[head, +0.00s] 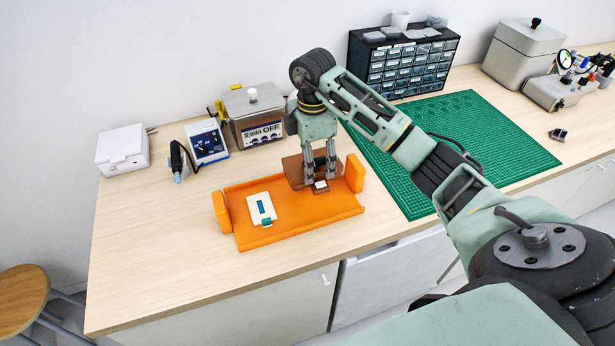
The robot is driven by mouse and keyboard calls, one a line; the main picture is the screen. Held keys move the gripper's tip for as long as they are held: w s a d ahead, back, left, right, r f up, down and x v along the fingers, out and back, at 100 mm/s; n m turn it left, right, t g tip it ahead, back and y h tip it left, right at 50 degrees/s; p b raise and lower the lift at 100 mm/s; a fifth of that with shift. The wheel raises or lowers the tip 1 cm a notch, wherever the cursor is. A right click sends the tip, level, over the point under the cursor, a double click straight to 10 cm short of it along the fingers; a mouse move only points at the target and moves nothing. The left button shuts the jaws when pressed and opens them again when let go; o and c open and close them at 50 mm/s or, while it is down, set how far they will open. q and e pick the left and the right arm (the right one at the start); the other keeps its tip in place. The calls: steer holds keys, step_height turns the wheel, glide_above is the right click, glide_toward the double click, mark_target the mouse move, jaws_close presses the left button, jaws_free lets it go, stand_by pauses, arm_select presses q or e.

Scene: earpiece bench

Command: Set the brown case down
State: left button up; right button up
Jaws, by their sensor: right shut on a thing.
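The brown case (295,172) is at the right part of the orange tray (300,218), close above it or on it; I cannot tell whether it touches. My right gripper (320,177) points straight down and is shut on the brown case, its fingers hiding part of it. A small pale piece (321,186) shows at the case's front, by the fingertips. A white case (254,205) with a teal part lies on the tray's left half. My left gripper is not in view.
The tray has raised orange ends. Behind it stand a grey ultrasonic bath (254,118), a blue-fronted soldering station (207,142) and a white box (122,149). A green cutting mat (460,145) lies right, before a dark drawer cabinet (405,65). The bench's left front is clear.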

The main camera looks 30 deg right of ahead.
steer(key=shift+f, duration=0.65)
step_height(320, 180, down, 3)
steer(key=shift+p, duration=0.65)
steer(key=shift+f, duration=0.3)
steer(key=o, duration=1.5)
steer(key=shift+f, duration=0.1)
